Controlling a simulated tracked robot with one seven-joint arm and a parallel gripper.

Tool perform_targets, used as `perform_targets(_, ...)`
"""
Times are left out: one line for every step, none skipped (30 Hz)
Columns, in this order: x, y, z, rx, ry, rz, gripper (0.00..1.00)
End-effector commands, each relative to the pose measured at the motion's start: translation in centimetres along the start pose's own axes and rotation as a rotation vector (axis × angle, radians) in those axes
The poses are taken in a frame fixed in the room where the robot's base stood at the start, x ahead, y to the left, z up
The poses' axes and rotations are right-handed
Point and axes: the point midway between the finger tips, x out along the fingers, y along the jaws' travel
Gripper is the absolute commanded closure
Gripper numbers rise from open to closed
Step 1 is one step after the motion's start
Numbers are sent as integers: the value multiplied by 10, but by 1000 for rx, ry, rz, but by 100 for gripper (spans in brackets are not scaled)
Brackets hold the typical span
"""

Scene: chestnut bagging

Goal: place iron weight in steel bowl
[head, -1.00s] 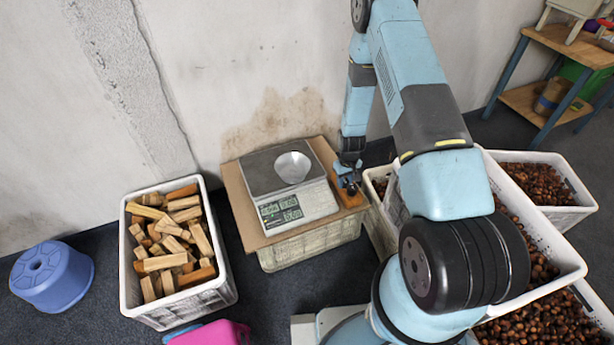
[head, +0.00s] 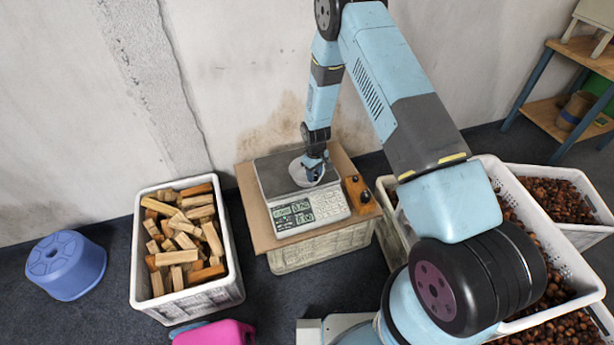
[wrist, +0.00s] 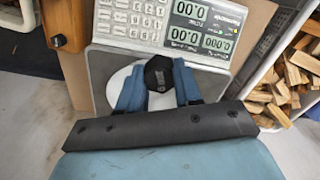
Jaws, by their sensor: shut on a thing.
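The steel bowl (head: 298,176) sits on the pan of the electronic scale (head: 318,206); it also shows in the wrist view (wrist: 113,90), partly covered by my gripper. My gripper (head: 314,176) is at the bowl, pointing down. In the wrist view, my gripper (wrist: 158,80) is shut on the dark iron weight (wrist: 159,72), with one blue finger on each side. The weight is over the bowl; whether it touches the bowl cannot be told. The scale's displays (wrist: 187,35) appear to read zeros.
A wooden weight block (head: 352,190) with dark knobs stands right of the scale on the cardboard (head: 250,228). A crate of wood pieces (head: 140,262) and a blue stool (head: 66,262) are left. Crates of chestnuts (head: 560,285) stand right.

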Motion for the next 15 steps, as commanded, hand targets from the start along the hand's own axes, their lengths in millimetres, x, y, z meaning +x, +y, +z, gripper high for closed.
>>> perform_targets(6, 5, -10, 1, 2, 1, 100)
perform_targets(8, 8, -15, 1, 1, 0, 100)
perform_targets(12, 11, -23, 1, 2, 1, 100)
perform_targets(14, 14, -28, 1, 2, 1, 100)
perform_targets(17, 16, -33, 1, 1, 0, 100)
perform_targets(21, 20, -40, 1, 2, 1, 100)
perform_targets(23, 23, -46, 1, 2, 0, 100)
perform_targets(26, 25, -51, 1, 1, 0, 100)
perform_targets(32, 27, -55, 1, 0, 0, 100)
perform_targets(37, 29, -59, 1, 0, 0, 100)
perform_targets(42, 30, -61, 1, -1, -1, 100)
perform_targets(47, 33, -66, 1, 0, 0, 100)
perform_targets(52, 34, -69, 1, 0, 0, 100)
perform_targets(56, 36, -73, 1, 1, 0, 100)
perform_targets(61, 38, -77, 1, 1, 0, 100)
